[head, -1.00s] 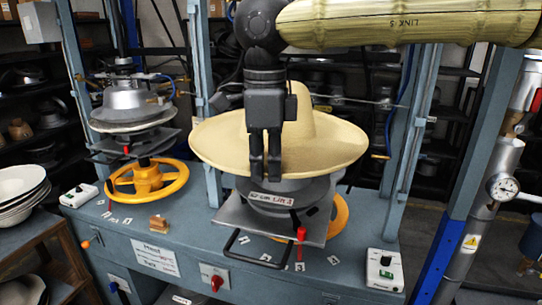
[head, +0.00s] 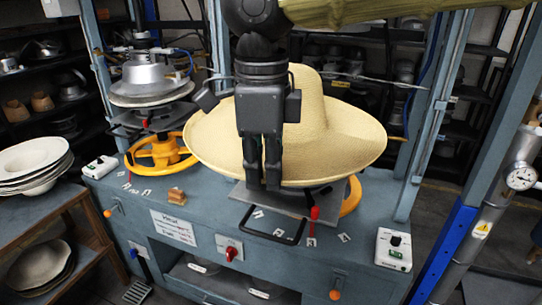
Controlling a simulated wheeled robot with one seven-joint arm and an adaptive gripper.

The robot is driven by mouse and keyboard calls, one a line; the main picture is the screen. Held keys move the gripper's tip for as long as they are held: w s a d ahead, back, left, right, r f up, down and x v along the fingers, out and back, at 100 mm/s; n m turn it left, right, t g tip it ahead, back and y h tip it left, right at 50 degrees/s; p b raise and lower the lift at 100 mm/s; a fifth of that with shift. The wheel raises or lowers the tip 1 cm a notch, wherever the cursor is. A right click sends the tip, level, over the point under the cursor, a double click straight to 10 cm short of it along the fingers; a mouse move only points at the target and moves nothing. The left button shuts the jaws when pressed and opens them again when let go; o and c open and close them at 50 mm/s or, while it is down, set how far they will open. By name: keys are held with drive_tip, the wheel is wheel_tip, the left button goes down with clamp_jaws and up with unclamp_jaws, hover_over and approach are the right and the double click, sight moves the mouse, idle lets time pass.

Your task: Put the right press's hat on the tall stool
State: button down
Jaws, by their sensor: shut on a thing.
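A wide-brimmed straw hat (head: 325,135) is in the middle of the head view, in front of the right press (head: 290,203) and hiding most of it. My gripper (head: 263,180) points down at the near side of the hat, shut on its brim. The hat is tilted, with its brim dipping toward me. Whether its brim still touches the press is hidden. No tall stool can be picked out in this view.
A wooden shelf stand (head: 70,195) with stacked pale hats (head: 35,165) is at the left. A blue post and a pipe with a gauge (head: 521,176) stand at the right. The blue-grey bench (head: 215,220) carries a control box (head: 393,250) and small cards.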

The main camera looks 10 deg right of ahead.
drive_tip(key=s+a+r+p, duration=0.1)
drive_tip(key=s+a+p, duration=0.2)
drive_tip(key=s+a, duration=0.3)
drive_tip(key=shift+s+a+p, duration=0.2)
drive_tip(key=shift+s+p, duration=0.15)
drive_tip(key=shift+s, duration=1.35)
